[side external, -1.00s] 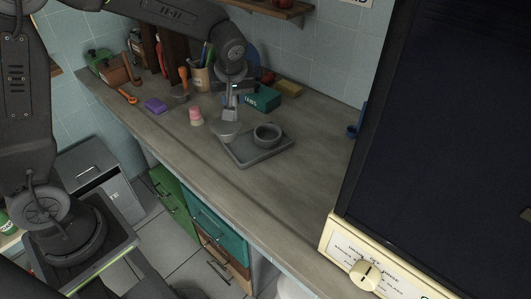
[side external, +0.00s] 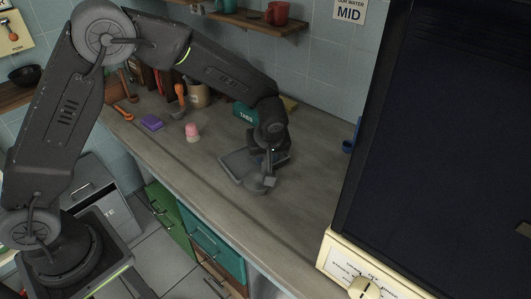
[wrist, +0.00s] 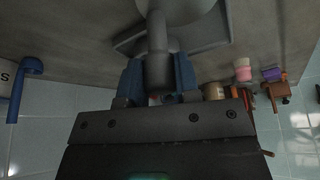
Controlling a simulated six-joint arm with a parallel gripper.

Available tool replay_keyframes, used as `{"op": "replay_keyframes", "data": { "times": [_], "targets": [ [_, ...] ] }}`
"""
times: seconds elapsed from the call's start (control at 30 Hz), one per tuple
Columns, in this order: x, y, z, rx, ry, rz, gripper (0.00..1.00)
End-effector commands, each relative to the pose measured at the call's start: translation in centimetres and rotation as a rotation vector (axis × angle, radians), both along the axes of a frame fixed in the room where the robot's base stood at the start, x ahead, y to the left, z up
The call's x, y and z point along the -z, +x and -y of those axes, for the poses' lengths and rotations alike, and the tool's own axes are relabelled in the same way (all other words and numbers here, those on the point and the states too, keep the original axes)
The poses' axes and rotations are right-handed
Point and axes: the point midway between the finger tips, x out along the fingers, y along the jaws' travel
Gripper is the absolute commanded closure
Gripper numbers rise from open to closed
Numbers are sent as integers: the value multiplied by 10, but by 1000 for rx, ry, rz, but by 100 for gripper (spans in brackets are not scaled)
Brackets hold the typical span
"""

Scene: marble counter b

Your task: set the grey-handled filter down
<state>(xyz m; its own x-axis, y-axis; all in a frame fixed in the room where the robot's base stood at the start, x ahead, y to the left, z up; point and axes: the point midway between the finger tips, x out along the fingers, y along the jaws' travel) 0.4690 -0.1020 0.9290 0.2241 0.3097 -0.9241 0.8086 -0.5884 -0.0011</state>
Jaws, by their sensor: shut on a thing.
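The grey-handled filter hangs from my gripper (side external: 270,170). Its pale round bowl (side external: 255,186) shows in the side view at the front edge of the grey tray (side external: 232,164). In the wrist view my blue-fingered gripper (wrist: 158,77) is shut on the grey handle (wrist: 157,35), and the bowl (wrist: 185,5) is cut off at the top edge. The tray rim (wrist: 125,40) shows behind the handle there. I cannot tell whether the bowl touches anything. The grey ring-shaped holder on the tray is hidden by my gripper and wrist.
A teal box (side external: 245,117) stands behind the tray. A pink-and-white item (side external: 192,131) and a purple block (side external: 152,123) lie to the left. A blue item (side external: 348,147) is at the right by the dark machine (side external: 440,130).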

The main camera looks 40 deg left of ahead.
Motion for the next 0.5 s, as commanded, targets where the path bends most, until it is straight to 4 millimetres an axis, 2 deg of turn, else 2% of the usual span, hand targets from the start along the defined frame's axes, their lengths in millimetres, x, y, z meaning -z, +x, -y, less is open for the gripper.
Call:
{"op": "replay_keyframes", "data": {
  "times": [0.3,0.33,0.5],
  "targets": [
    [2,0,0,0,-1,1,100],
    [2,0,0,0,-1,1,68],
    [2,0,0,0,0,1,52]
  ]
}}
